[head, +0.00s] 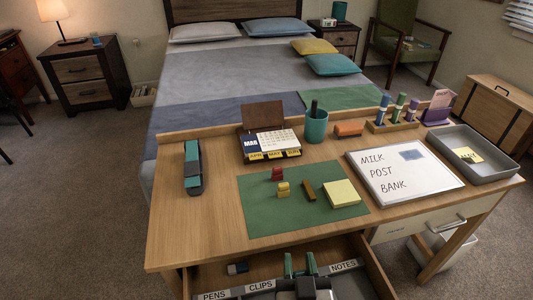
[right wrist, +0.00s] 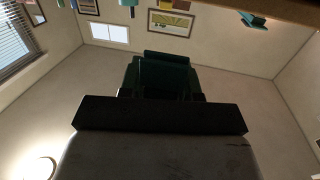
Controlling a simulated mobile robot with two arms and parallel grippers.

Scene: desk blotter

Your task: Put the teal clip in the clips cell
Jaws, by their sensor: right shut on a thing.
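The open drawer at the bottom of the head view has a front strip labelled PENS, CLIPS and NOTES; the CLIPS label (head: 260,286) is in its middle left. My right gripper (head: 300,264) is over the drawer, right of that label, with two green upright parts showing. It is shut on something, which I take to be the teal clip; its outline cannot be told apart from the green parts. In the right wrist view a dark green shape (right wrist: 165,72) shows beyond the dark gripper body, too dim to name surely. My left gripper is not in view.
A red clip (head: 277,174) and a yellow clip (head: 283,190) sit on the green blotter (head: 259,216) beside a sticky-note pad (head: 341,193). A teal stapler (head: 193,167) lies at left. The desk's front left is bare.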

